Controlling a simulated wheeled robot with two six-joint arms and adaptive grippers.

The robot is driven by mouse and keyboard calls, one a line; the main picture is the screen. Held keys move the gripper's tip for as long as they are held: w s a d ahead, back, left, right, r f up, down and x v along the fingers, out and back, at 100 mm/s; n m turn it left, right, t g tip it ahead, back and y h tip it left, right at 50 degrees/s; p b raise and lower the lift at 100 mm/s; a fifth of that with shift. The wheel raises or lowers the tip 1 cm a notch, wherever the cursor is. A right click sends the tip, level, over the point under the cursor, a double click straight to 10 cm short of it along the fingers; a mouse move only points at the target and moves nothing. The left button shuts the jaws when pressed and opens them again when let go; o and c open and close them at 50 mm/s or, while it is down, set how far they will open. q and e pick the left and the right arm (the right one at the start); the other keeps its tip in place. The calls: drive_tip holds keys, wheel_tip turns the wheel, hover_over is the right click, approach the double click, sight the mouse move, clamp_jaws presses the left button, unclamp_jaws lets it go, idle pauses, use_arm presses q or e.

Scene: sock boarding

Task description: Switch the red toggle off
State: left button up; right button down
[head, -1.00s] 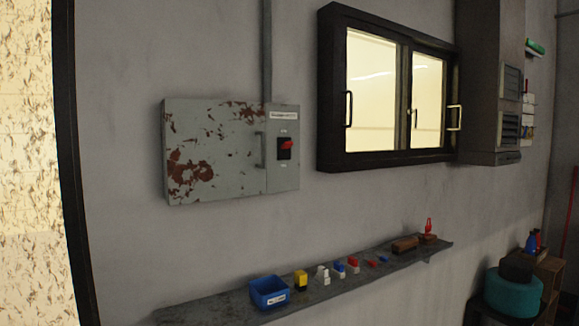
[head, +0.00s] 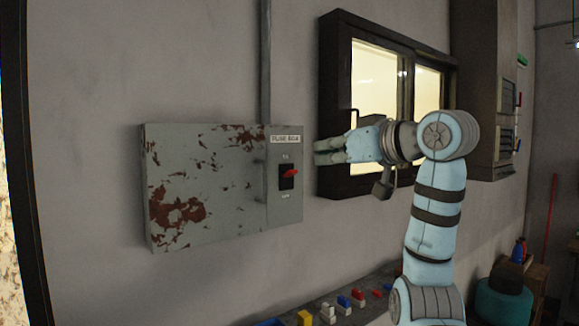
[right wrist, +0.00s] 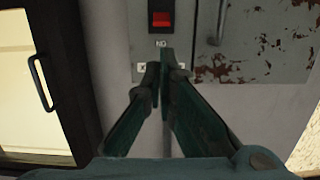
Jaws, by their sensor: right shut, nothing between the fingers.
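The red toggle (head: 290,174) sits on a black plate on the right-hand panel of a grey, rust-patched wall box (head: 225,190). In the right wrist view the red toggle (right wrist: 161,19) shows at the top, on its black plate, with a small label beside it. My right gripper (head: 322,152) is shut and empty, to the right of the box, with its fingers pointing left toward it. In the right wrist view the fingertips (right wrist: 160,62) are close together and appear just short of the toggle, near the label. My left gripper is not in view.
A dark-framed window (head: 335,60) with handles is on the wall right behind my right arm. A shelf (head: 375,280) below carries several small coloured blocks. A grey conduit (head: 265,60) runs up from the box. The wall left of the box is bare.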

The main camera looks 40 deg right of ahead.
drive_tip(key=s, duration=0.1)
drive_tip(key=p, duration=0.3)
approach(288, 159)
drive_tip(key=w, duration=0.5)
drive_tip(key=shift+w+f, duration=0.3)
drive_tip(key=shift+w, duration=0.05)
drive_tip(key=shift+w+f, duration=0.2)
drive_tip(key=shift+w, duration=0.15)
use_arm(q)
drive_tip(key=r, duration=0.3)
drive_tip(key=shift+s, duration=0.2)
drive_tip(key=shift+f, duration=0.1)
use_arm(e)
drive_tip(key=shift+s, duration=0.1)
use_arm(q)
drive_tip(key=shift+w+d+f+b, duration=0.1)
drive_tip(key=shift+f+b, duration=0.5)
use_arm(e)
drive_tip(key=shift+f+t, duration=0.15)
drive_tip(key=shift+t, duration=0.15)
